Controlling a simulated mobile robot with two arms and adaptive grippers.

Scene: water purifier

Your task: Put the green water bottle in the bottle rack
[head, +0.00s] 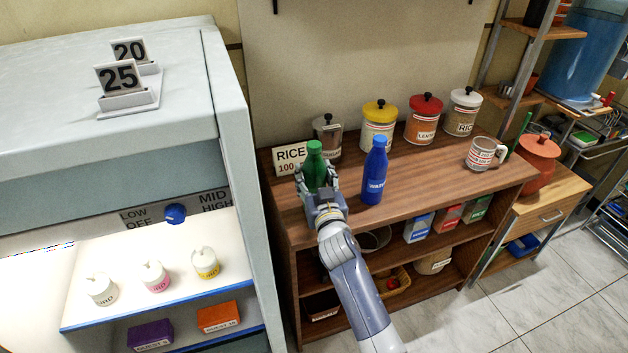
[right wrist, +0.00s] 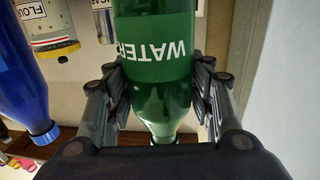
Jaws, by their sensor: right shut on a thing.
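The green water bottle (head: 315,165) stands upright at the left end of the wooden counter, in front of the rice sign. My right gripper (head: 318,188) is shut around its body. In the right wrist view the green bottle (right wrist: 155,60) fills the middle, its WATER label upside down, between my right gripper's two fingers (right wrist: 158,95). A blue water bottle (head: 375,172) stands on the counter to the right and also shows in the right wrist view (right wrist: 20,85). I cannot tell whether the green bottle touches the counter. No bottle rack is clearly recognisable. My left gripper is out of view.
The wooden counter (head: 430,165) carries several lidded canisters along the back, a rice sign (head: 290,158) and a mug (head: 484,154). Shelves below hold boxes and a basket. The counter's middle is clear.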

